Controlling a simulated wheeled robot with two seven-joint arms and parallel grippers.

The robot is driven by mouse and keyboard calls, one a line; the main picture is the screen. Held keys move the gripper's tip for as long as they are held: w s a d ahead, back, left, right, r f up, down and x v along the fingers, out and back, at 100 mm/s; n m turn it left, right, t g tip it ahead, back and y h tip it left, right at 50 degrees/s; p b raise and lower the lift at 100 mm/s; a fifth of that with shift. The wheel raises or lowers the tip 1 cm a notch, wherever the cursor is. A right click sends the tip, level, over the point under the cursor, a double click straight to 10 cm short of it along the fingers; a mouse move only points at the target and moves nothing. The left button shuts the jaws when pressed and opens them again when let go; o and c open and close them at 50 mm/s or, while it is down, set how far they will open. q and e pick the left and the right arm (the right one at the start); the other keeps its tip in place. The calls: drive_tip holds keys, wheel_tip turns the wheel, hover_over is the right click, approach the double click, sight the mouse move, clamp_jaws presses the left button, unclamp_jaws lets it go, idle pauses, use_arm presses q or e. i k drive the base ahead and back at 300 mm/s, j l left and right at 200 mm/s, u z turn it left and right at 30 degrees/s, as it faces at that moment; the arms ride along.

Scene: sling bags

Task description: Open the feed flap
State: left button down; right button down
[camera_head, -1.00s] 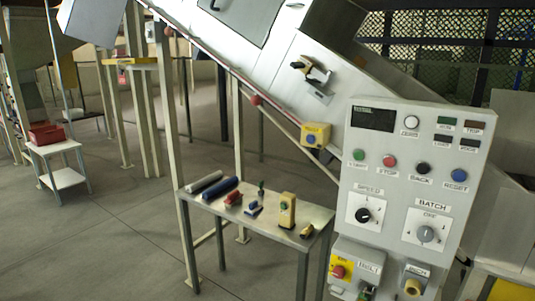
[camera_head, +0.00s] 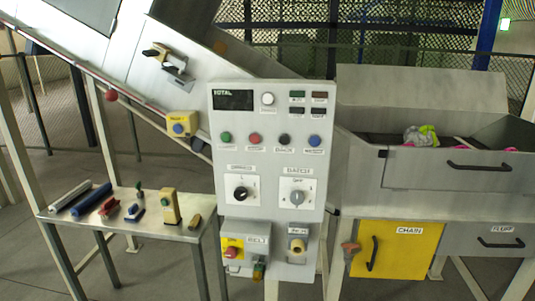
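A grey metal feed bin stands at the right in the head view. Its front has a wide panel (camera_head: 420,172) with a black bar handle (camera_head: 480,167), which looks like the feed flap. The panel stands upright and looks shut, and I see no label on it. Some bright cloth items (camera_head: 422,135), grey, yellow-green and pink, lie in the bin behind it. Neither of my grippers is in view.
A grey control panel (camera_head: 268,165) stands left of the bin. Below the bin are a yellow CHAIN door (camera_head: 395,235) and a grey FLUFF front (camera_head: 490,241), both with black handles. A tool table (camera_head: 150,225) stands at the left.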

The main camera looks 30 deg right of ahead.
sight(426, 168)
drive_tip(key=z, duration=2.15)
